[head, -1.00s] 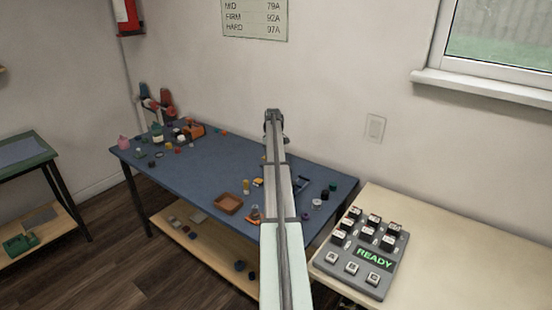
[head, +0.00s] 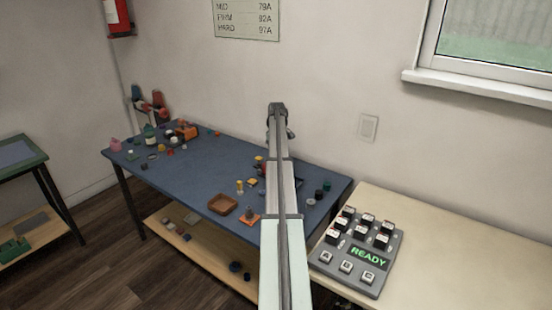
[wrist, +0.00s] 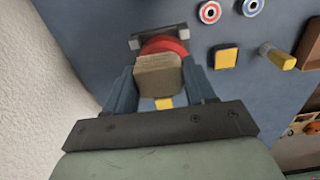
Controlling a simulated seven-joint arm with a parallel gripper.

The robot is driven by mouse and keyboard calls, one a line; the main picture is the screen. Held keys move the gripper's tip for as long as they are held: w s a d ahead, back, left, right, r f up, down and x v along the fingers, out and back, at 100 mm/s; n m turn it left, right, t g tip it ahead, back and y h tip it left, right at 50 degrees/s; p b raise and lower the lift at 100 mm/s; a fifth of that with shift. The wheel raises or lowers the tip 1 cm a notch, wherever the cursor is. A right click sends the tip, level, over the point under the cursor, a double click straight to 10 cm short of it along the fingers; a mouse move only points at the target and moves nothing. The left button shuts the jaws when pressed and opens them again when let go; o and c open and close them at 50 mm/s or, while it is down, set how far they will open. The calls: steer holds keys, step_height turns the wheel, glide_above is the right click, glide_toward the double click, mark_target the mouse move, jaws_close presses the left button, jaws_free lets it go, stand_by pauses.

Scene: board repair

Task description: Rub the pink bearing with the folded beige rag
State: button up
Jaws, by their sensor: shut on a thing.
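In the wrist view my gripper (wrist: 160,88) is shut on the folded beige rag (wrist: 158,76), a small squarish block between the two blue-grey fingers. The rag hides part of a red round thing (wrist: 166,46) on the blue table just beyond it; I cannot tell whether they touch. A bearing with a pinkish-red ring (wrist: 210,12) lies to the right of the rag, clear of the gripper. It looks like the pink bearing. In the head view my arm hides what the gripper holds.
A bearing with a blue ring (wrist: 254,7), a yellow-topped block (wrist: 225,57) and a yellow-and-grey cylinder (wrist: 277,56) lie to the right in the wrist view. The blue table (head: 200,180) has a brown tray (head: 222,205). The white wall stands close behind.

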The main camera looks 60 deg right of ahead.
steer(key=shift+r, duration=1.95)
steer(key=shift+w, duration=0.1)
